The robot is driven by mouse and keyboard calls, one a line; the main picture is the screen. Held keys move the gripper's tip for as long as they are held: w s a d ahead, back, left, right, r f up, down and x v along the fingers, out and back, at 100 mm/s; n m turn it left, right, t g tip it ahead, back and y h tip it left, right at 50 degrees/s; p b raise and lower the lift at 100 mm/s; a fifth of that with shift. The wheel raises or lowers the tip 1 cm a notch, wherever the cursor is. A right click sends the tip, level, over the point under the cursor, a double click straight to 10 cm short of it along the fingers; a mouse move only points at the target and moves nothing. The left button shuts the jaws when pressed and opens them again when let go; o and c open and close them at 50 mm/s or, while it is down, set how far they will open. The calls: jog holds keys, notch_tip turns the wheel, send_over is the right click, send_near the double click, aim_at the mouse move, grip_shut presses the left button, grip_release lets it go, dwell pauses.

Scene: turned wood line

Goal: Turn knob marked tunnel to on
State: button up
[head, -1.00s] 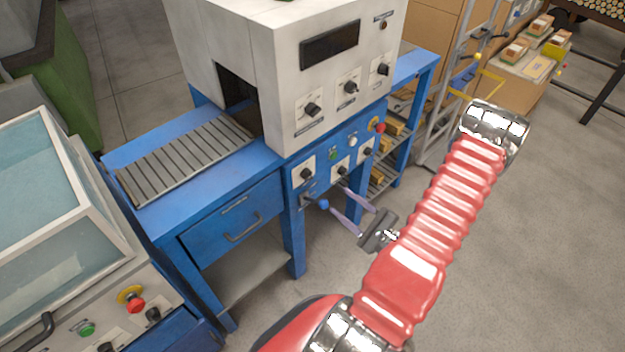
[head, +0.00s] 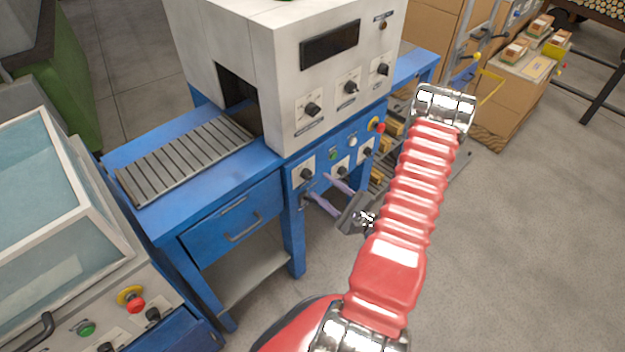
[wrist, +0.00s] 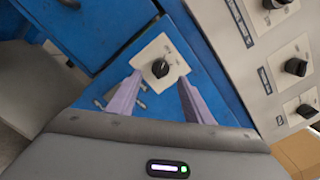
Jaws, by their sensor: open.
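A black knob (wrist: 160,68) on a pale square plate sits between and just beyond my gripper's spread fingers in the wrist view. It appears to be the left knob (head: 306,174) of the row on the blue panel in the head view. My gripper (wrist: 161,82) is open and empty, its two lilac fingers reaching toward that plate; I cannot tell whether they touch it. In the head view my gripper (head: 316,186) is in front of the blue panel's lower left. The knob labels are too small to read, so I cannot tell which is marked tunnel.
More knobs are on the white housing (head: 235,45) above, with a dark display (head: 330,45). A red button (head: 376,125) is on the blue panel's right. A slatted conveyor (head: 185,160) and a drawer (head: 232,222) are at left. Floor at right is clear.

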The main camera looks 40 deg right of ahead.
aim_at(311, 178)
jog(key=shift+w+a, duration=0.1)
jog(key=shift+w, duration=2.65)
jog(key=shift+c, duration=0.5)
jog(key=c, duration=1)
